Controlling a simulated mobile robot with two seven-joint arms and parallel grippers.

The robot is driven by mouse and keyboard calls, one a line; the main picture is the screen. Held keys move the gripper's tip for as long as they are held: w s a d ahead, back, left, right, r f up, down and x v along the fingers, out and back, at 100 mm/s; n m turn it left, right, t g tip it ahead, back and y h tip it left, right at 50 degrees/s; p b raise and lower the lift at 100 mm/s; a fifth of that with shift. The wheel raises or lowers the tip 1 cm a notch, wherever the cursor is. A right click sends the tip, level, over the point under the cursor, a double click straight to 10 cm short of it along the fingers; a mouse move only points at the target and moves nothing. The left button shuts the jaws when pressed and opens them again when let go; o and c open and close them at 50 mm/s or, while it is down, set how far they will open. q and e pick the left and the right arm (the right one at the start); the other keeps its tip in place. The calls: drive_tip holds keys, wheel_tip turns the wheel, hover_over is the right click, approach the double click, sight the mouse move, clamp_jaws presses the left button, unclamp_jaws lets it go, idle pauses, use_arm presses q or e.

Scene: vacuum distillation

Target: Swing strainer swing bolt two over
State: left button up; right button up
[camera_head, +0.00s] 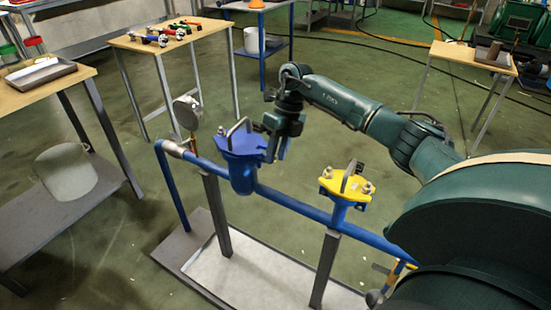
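The blue strainer (242,172) sits on the blue pipe, with a flat blue lid (240,142) and a bar handle on top. A second fitting with a yellow lid (345,185), bar handle and pale nuts stands further right on the same pipe. My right gripper (277,148) points down at the right edge of the blue lid. It hides that edge, so the swing bolts there cannot be told apart. Whether its fingers touch a bolt is too small to tell. My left gripper is not in view.
A pressure gauge (187,112) stands on the pipe's left end. Grey posts carry the pipe (290,203) above a pale tray (250,275). Wooden tables (150,42) with tools stand behind, and another table (45,85) is at left.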

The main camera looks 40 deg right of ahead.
drive_tip(key=shift+x, duration=0.9)
